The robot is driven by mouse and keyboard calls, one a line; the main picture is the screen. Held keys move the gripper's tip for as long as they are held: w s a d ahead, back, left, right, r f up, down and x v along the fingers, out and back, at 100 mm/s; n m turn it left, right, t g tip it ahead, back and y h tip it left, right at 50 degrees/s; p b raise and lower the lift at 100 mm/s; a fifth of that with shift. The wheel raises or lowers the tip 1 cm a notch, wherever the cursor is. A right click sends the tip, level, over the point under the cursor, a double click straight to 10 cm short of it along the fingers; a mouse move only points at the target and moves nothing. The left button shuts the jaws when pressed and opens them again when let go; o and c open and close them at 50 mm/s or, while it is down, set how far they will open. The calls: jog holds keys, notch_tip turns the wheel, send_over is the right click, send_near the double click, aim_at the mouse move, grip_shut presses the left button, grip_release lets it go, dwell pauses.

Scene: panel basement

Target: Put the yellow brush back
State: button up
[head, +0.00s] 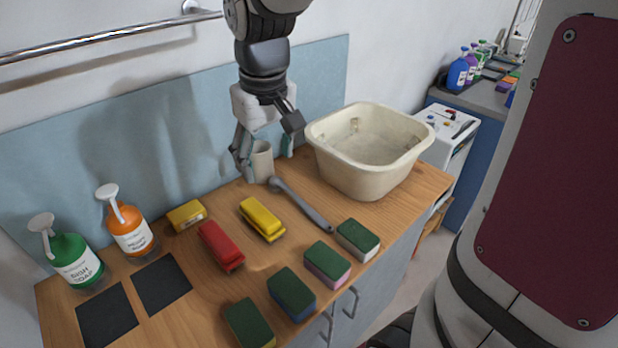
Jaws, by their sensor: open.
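A yellow brush (262,219) lies on the wooden counter, in the middle of the head view, to the right of a red brush (221,246). My gripper (264,157) points down at the back of the counter, behind the yellow brush and apart from it. Its fingers are spread, one on each side of a small beige cup (262,163). I cannot tell whether a finger touches the cup. A smaller yellow block (187,216) with a label lies further left.
A beige basin (367,150) stands right of my gripper. A grey long-handled tool (304,206) lies before it. Several sponges, including one green and white (358,239), line the front edge. Green (78,262) and orange (131,235) soap bottles stand left, behind dark pads (162,284).

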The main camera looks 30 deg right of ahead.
jog(key=s+r+m+t, duration=0.1)
jog(key=s+r+t, duration=0.2)
jog(key=s, duration=1.3)
jog(key=shift+w+v, duration=0.2)
jog(key=shift+v, duration=1)
jog(key=shift+r, duration=0.15)
